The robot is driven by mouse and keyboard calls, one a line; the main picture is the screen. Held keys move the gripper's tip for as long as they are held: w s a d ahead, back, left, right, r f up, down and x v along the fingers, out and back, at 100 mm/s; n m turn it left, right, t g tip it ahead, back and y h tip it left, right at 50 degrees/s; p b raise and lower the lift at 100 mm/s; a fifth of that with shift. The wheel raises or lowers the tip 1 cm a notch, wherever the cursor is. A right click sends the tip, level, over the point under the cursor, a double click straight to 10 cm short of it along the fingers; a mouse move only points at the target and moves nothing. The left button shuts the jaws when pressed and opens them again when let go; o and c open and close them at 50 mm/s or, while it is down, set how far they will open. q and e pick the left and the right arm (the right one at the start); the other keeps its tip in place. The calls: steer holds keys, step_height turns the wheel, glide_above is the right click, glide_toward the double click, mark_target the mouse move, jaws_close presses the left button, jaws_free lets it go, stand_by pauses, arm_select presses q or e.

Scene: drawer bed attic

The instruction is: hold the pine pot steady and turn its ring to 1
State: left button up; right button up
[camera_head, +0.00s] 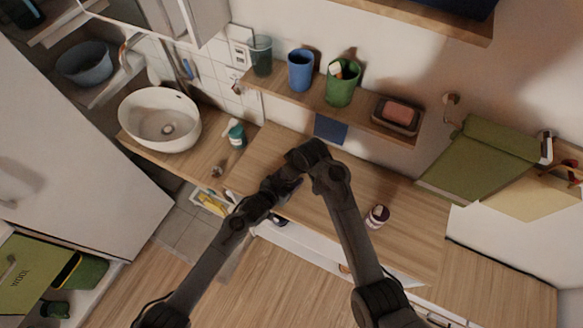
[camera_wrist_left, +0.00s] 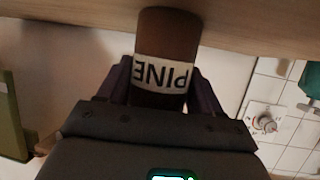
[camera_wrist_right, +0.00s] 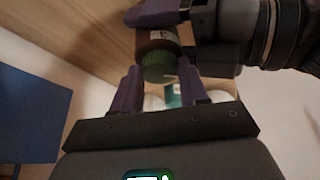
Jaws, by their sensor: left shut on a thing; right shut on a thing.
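The pine pot is a brown cylinder with an upside-down white PINE label in the left wrist view (camera_wrist_left: 165,50). My left gripper (camera_wrist_left: 165,88) is shut around its body at the label. In the right wrist view the pot (camera_wrist_right: 157,40) shows a green ring (camera_wrist_right: 158,66) at its near end. My right gripper (camera_wrist_right: 161,78) is shut on that ring, with one finger on each side. No mark or number on the ring is legible. In the head view both grippers meet over the counter, and my arms largely hide the pot.
A dark pot with a white label (camera_head: 377,216) stands on the wooden counter (camera_head: 330,200), right of my arms. A teal-topped bottle (camera_head: 236,133) and a white basin (camera_head: 160,120) are left. A shelf (camera_head: 300,95) holds cups and a soap dish. An open drawer (camera_head: 210,203) lies below.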

steer(key=shift+m+t, duration=0.3)
steer(key=shift+m, duration=0.3)
steer(key=o, duration=1.1)
steer(key=shift+a, duration=0.1)
steer(key=shift+s, duration=0.1)
steer(key=shift+s+r, duration=0.2)
steer(key=shift+r, duration=0.4)
steer(key=shift+v, duration=3.45)
